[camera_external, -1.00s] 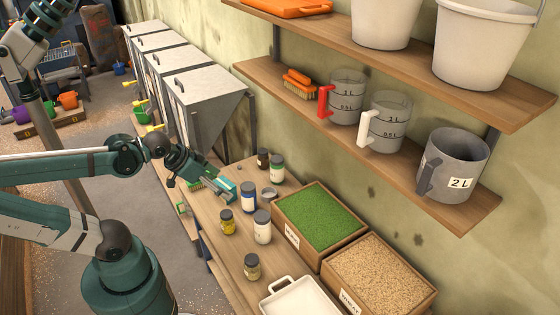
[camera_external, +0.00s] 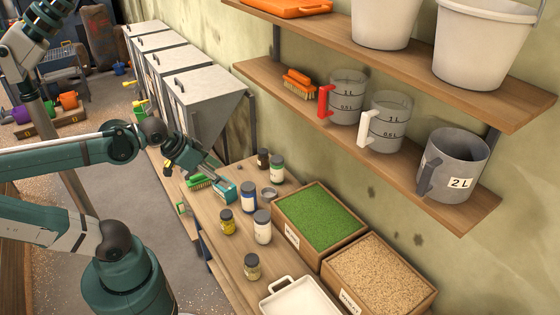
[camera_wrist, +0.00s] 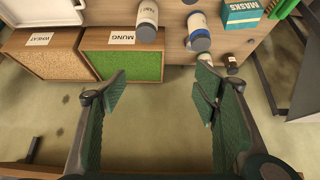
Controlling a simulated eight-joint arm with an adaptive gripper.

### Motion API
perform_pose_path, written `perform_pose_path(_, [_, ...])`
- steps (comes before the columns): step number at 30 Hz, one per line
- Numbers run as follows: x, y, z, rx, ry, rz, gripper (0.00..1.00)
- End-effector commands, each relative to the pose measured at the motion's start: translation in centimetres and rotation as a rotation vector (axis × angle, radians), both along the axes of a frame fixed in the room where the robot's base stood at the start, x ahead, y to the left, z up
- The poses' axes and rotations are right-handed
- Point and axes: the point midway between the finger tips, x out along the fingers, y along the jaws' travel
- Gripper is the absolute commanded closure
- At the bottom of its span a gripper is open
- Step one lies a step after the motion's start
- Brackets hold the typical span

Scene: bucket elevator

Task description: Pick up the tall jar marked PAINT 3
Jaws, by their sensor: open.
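Several jars stand on the bench, and I cannot tell which one is PAINT 3. A tall white-labelled jar (camera_external: 262,227) stands at the left side of the green tray; in the wrist view it (camera_wrist: 148,20) shows a label that seems to read PAINT, its number unreadable. A tall blue-labelled jar (camera_external: 249,198) stands just behind it and also shows in the wrist view (camera_wrist: 198,28). Another tall jar with a green label (camera_external: 277,170) is farther back. My gripper (camera_external: 213,167) is above the far bench; in the wrist view it (camera_wrist: 160,88) is open and empty.
Shorter yellow jars (camera_external: 227,222) and a dark jar (camera_external: 263,158) stand nearby. A teal MASKS box (camera_external: 224,189) and green brush (camera_external: 198,182) lie near my gripper. The MUNG tray (camera_external: 283,228) and WHEAT tray (camera_external: 340,288) line the wall. Shelves (camera_external: 390,160) overhang the bench.

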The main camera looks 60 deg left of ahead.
Motion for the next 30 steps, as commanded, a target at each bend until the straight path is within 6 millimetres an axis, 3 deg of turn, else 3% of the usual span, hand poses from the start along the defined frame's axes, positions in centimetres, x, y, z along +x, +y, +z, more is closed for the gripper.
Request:
perform_pose_path(14, [2.0,1.3,1.2,-0.102,0.073,0.182,0.40])
perform_pose_path(30, [7.0,4.8,2.4,-0.306,0.227,0.640,0.40])
